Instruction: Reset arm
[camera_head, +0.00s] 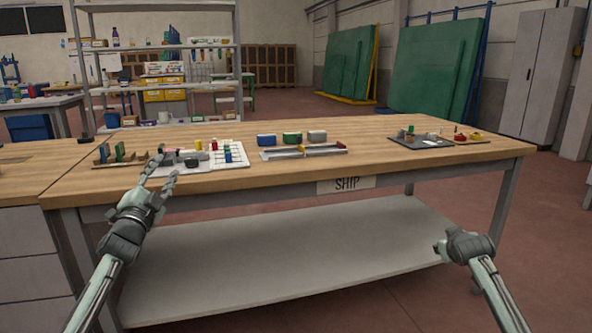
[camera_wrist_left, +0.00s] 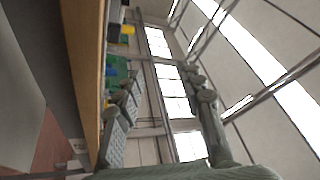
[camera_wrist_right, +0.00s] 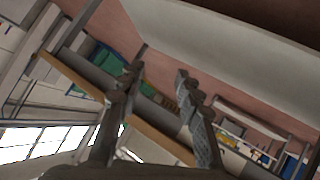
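My left gripper (camera_head: 166,168) is at the front left edge of the wooden table (camera_head: 400,165), its fingers overlapping the white board in the head view. In the left wrist view its two fingers (camera_wrist_left: 160,76) stand apart with nothing between them, beside the table edge. My right gripper (camera_head: 440,249) is low at the right, in front of the table and below its top, partly hidden by its own wrist. In the right wrist view its fingers (camera_wrist_right: 160,72) are spread and empty.
On the table are a white board (camera_head: 228,160) with small coloured pieces, a grey rail fixture (camera_head: 304,152), colored blocks (camera_head: 292,138) and a dark tray (camera_head: 418,142). A lower shelf (camera_head: 290,255) lies under the top. The table's front right stretch is clear.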

